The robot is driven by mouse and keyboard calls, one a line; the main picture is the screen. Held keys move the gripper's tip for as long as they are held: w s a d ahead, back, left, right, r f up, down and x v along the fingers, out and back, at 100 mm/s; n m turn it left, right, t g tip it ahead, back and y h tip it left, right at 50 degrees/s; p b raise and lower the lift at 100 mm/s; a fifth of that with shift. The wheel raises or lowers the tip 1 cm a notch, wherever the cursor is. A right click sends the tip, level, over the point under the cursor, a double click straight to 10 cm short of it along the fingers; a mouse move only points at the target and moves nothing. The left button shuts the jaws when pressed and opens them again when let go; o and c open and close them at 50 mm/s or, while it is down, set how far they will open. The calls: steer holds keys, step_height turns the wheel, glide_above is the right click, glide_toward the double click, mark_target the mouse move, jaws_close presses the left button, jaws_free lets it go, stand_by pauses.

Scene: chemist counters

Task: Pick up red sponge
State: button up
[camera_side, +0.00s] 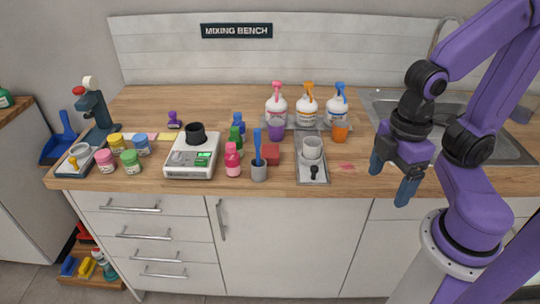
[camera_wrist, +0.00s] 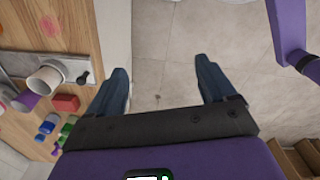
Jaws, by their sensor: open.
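A small red block (camera_side: 271,154), which looks like the red sponge, lies on the wooden counter between the grey cup with a blue tool and the metal tray. It also shows in the wrist view (camera_wrist: 66,103) at the left. My gripper (camera_side: 390,178) is open and empty, fingers pointing down, well to the right of the red block near the counter's front edge. In the wrist view my gripper (camera_wrist: 161,76) has bare floor between its fingers. A flat reddish patch (camera_side: 347,166) lies nearer on the counter; I cannot tell what it is.
A metal tray (camera_side: 313,173) with a white cup stands right of the block. A grey cup (camera_side: 259,172) with a blue tool and a pink bottle (camera_side: 233,160) stand left. Pump bottles (camera_side: 307,110) stand behind. The sink (camera_side: 440,105) is at the right.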

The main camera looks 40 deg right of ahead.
step_height(320, 180, up, 4)
steer(key=n, duration=1.4)
glide_above(270, 152)
steer(key=f, duration=1.1)
steer(key=shift+s+a+f, duration=0.1)
steer(key=shift+a, duration=0.1)
steer(key=shift+d+f, duration=0.15)
steer(key=shift+f, duration=2.55)
steer(key=c, duration=1.2)
steer(key=shift+r, duration=0.15)
